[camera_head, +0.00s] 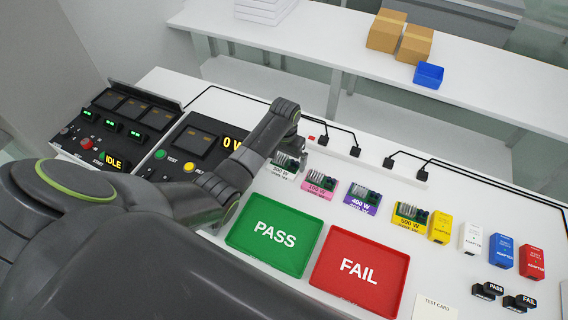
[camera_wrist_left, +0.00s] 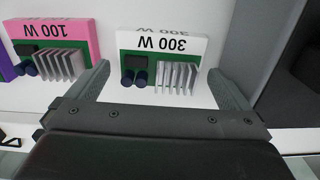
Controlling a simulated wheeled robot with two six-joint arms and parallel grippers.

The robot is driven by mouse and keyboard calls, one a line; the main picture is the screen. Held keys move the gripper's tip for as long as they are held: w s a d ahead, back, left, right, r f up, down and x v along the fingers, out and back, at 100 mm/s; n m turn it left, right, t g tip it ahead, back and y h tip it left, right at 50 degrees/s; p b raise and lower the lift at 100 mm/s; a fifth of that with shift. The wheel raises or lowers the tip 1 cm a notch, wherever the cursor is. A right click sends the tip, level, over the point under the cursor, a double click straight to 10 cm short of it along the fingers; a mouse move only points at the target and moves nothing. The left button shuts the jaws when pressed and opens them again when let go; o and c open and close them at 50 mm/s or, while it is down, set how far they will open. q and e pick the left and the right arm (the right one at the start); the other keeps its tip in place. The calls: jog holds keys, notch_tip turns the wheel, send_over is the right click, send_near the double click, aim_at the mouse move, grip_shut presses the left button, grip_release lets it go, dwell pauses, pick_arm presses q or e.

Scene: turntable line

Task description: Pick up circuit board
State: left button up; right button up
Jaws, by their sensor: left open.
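A green circuit board with a white 300 W label (camera_head: 284,168) lies on the white table, partly hidden by my left arm. In the left wrist view the 300 W board (camera_wrist_left: 160,58) lies between and just beyond the fingertips, its label upside down, with dark cylinders and silver fins. My left gripper (camera_wrist_left: 158,72) is open and empty, one finger to each side of the board. Other boards lie to the right: pink 100 W (camera_head: 320,186), purple 400 W (camera_head: 362,199) and yellow 500 W (camera_head: 410,216). My right gripper is not in view.
A green PASS tray (camera_head: 240,240) and red FAIL tray (camera_head: 330,280) stand in front of the boards. Test consoles with lit displays (camera_head: 118,128) are at left. Coloured adapters (camera_head: 502,251) stand at right. Cables with black plugs run behind the boards.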

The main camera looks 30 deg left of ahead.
pick_arm(q)
jog(key=shift+f, duration=0.9)
jog(key=c, duration=0.8)
jog(key=shift+r, duration=0.1)
jog(key=shift+c, duration=0.2)
